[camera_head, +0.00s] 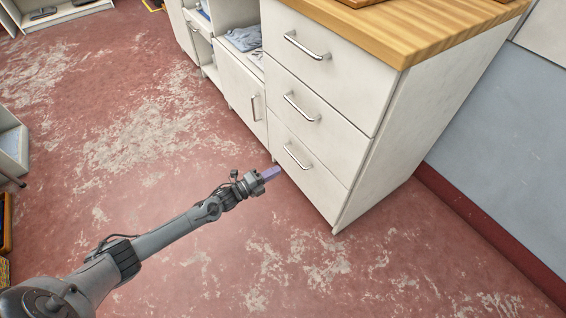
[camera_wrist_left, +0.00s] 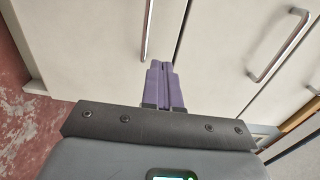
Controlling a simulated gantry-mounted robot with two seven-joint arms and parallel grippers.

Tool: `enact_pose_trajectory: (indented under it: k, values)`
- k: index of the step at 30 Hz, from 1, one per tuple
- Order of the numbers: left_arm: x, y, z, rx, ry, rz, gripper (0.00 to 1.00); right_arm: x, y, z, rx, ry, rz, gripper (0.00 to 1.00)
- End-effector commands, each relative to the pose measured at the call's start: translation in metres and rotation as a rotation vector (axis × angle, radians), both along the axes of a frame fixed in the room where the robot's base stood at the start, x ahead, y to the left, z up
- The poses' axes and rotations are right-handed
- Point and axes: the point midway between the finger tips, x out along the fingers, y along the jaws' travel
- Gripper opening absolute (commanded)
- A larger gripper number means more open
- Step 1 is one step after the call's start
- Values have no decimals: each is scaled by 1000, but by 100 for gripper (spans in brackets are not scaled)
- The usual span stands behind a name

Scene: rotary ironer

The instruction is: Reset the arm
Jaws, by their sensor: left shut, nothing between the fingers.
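My left arm reaches in from the lower left of the head view over the floor. Its gripper (camera_head: 271,173) has purple fingers, shut and empty, near the bottom drawer of the white cabinet (camera_head: 395,150). In the left wrist view the purple fingers (camera_wrist_left: 163,85) lie side by side, with white cabinet fronts beyond them. I cannot tell whether the fingertips touch the cabinet. My right gripper is not in view.
The cabinet has drawers with metal handles (camera_head: 302,156) and a wooden top (camera_head: 430,22). A lower cabinet door (camera_head: 240,90) stands to its left. The worn red floor (camera_head: 120,130) is mostly clear. A grey wall (camera_head: 510,140) is at the right.

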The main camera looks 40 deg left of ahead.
Motion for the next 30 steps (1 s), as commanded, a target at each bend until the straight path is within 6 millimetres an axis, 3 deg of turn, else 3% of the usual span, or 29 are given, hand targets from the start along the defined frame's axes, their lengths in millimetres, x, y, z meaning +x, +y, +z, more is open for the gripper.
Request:
enact_pose_trajectory:
  k: [11, 14, 17, 20, 24, 27, 30]
  values:
    - [-32, 5, -3, -4, 28, 0, 0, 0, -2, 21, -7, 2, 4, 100]
    - [-56, -6, -10, -28, 77, 2, 0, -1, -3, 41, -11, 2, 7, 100]
    - [-86, -34, -2, -91, 112, -3, 0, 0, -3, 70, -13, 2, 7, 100]
    - [-115, -79, 33, -189, 127, -9, 0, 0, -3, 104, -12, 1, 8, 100]
    - [-146, -134, 96, -357, 263, 74, 0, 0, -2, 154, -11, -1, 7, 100]
    - [-163, -156, 140, -495, 416, 174, 0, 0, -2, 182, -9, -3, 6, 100]
    - [-178, -164, 179, -617, 566, 283, 0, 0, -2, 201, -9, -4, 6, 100]
